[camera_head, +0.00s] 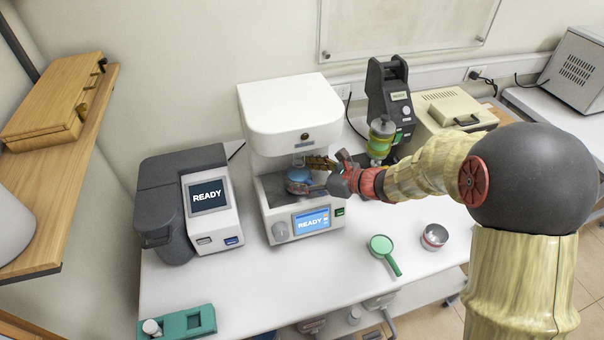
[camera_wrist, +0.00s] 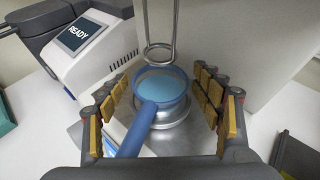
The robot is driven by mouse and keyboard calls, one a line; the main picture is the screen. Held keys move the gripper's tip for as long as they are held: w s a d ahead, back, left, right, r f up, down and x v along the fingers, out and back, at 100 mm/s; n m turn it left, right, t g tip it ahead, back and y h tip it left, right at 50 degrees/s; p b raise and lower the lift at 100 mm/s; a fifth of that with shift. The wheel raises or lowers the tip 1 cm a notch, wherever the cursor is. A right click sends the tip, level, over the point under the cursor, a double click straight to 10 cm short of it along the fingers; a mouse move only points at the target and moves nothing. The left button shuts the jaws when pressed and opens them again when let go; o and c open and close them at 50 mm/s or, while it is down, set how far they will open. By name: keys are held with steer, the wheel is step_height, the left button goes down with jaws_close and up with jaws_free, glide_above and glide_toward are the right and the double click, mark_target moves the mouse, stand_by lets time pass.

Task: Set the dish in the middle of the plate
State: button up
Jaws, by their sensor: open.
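The dish (camera_wrist: 161,84) is a round blue cup with a straight blue handle pointing toward the wrist camera. It appears to sit on the round silver plate (camera_wrist: 178,140) of the white instrument, roughly over its middle. In the head view the dish (camera_head: 299,175) is inside the instrument's bay, partly covered by my gripper (camera_head: 322,174). In the wrist view my gripper (camera_wrist: 161,78) is open, its yellow-padded fingers on both sides of the dish with visible gaps. The exact contact between dish and plate cannot be told.
A metal ring (camera_wrist: 159,50) hangs just above the dish. The white instrument's housing (camera_head: 290,105) surrounds the bay. A grey tester (camera_head: 188,205) stands left. A green-handled strainer-like dish (camera_head: 382,245) and a metal bowl (camera_head: 434,236) lie front right. The front middle table is clear.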

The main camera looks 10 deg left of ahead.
steer(key=shift+r, duration=0.15)
steer(key=shift+d+r, duration=0.15)
steer(key=shift+d, duration=0.05)
steer(key=p+v, duration=0.2)
steer(key=v, duration=1)
steer(key=s+d+r+n+g+h, duration=0.1)
steer(key=s+r+n+g+h, duration=0.15)
steer(key=s+n, duration=0.45)
steer(key=s+d+r+n+g+h, duration=0.1)
steer(key=s+d+r+n+h, duration=0.3)
steer(key=s, duration=0.6)
steer(key=s+d+r+n+t+h, duration=0.2)
steer(key=s+d+n+h, duration=0.3)
steer(key=s+d+n, duration=0.4)
steer(key=d+n+t, duration=0.1)
steer(key=d+n, duration=0.1)
steer(key=d, duration=0.2)
steer(key=shift+s+r+t+h, duration=0.25)
steer(key=shift+r+t+h, duration=0.1)
steer(key=shift+r, duration=0.05)
